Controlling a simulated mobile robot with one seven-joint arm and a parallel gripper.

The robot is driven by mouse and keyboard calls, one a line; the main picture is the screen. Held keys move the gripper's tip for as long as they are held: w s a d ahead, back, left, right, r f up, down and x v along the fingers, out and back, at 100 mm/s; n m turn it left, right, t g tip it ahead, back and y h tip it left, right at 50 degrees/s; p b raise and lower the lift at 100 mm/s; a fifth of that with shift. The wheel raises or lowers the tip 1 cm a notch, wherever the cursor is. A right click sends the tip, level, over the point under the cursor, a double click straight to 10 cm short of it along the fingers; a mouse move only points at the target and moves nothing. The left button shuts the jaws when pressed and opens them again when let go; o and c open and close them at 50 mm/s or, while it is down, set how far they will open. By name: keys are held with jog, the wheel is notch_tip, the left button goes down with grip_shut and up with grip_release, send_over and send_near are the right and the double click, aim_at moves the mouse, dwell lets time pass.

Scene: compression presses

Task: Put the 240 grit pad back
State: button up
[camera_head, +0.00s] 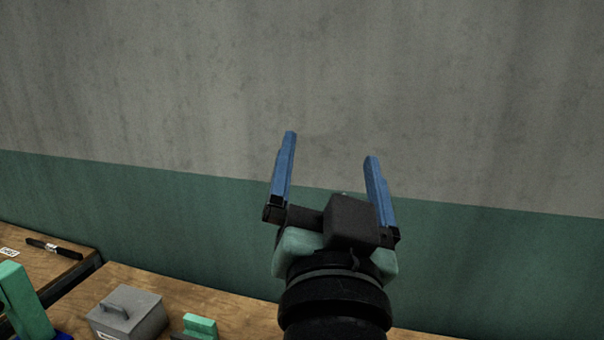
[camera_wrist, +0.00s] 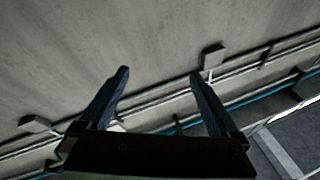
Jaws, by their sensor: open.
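My gripper (camera_head: 331,146) is open and empty, raised in front of the wall with its two blue fingers pointing up. In the wrist view my gripper (camera_wrist: 163,80) also shows its fingers apart, with only the grey wall and pipes behind. I cannot make out a 240 grit pad for certain in either view. A small green block (camera_head: 200,327) sits on the wooden bench at the bottom edge of the head view, partly cut off. I cannot tell whether it is a pad.
A grey box with a handle (camera_head: 127,316) stands on the wooden bench (camera_head: 245,306). A taller green block (camera_head: 25,303) is at the lower left. A dark pen-like tool (camera_head: 54,248) and a small label (camera_head: 8,253) lie on the left bench. A gap separates the benches.

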jog(key=s+a+r+n+t, duration=0.1)
jog(key=s+r+n+t, duration=0.1)
jog(key=r, duration=0.4)
jog(key=s+a+r+n+t+y, duration=0.1)
jog(key=s+a+r+n+t, duration=0.1)
jog(key=s+r, duration=0.5)
jog(key=shift+s+r+n+t, duration=0.25)
jog(key=shift+s+n+t, duration=0.05)
jog(key=shift+t, duration=0.6)
notch_tip(320, 180, down, 6)
jog(key=b, duration=0.6)
jog(key=shift+f+y, duration=0.25)
jog(key=shift+y, duration=0.05)
